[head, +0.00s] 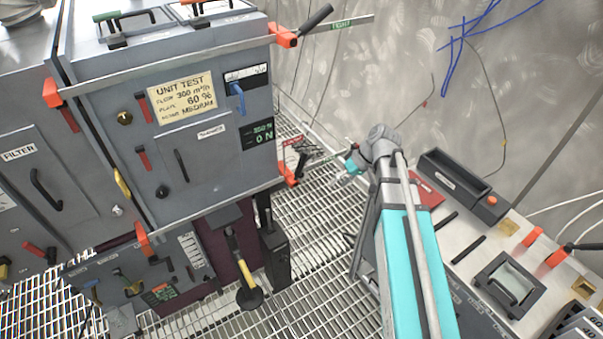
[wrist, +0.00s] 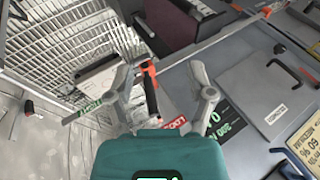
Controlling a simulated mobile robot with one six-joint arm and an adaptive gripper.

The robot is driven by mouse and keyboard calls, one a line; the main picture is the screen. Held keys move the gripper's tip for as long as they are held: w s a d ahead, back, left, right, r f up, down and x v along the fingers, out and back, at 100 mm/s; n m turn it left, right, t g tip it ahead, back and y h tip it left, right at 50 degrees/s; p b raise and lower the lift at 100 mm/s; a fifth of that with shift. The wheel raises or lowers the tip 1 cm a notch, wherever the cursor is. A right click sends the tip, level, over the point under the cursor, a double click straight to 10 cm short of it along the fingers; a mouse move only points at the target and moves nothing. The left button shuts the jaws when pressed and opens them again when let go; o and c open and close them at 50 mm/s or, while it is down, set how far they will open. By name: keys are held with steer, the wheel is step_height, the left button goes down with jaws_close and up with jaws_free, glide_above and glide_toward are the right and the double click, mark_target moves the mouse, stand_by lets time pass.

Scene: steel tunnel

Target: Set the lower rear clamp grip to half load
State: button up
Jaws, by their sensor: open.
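The lower rear clamp (head: 290,175) is orange-red and sits at the lower right corner of the grey test unit. Its grip is partly lost among my gripper's fingers in the head view. In the wrist view the grip (wrist: 150,88) is a black bar with an orange-red end, lying between my two grey fingers. My gripper (wrist: 159,80) is open around the grip, with a gap visible to the right finger; contact on the left is unclear. In the head view my gripper (head: 325,163) reaches the clamp from the right. A green-lettered scale strip (wrist: 85,108) shows left of the fingers.
The unit's front carries a label (head: 182,98) and a green display (head: 257,134). A bench (head: 470,235) stands at right. Grating floor (head: 318,205) lies open between.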

steer(key=w+a+f+n+y+b, duration=0.1)
steer(key=w+f+n+y+b, duration=0.45)
steer(key=w+b, duration=0.5)
steer(key=n+y+b, duration=0.5)
steer(key=y+b, duration=0.1)
steer(key=b, duration=0.6)
glide_toward(302, 162)
steer(key=d, duration=0.4)
steer(key=shift+w+a+f, duration=0.15)
steer(key=shift+w+f, duration=0.25)
steer(key=shift+w, duration=0.05)
steer(key=a, duration=1.4)
steer(key=shift+d, duration=0.1)
jaws_close()
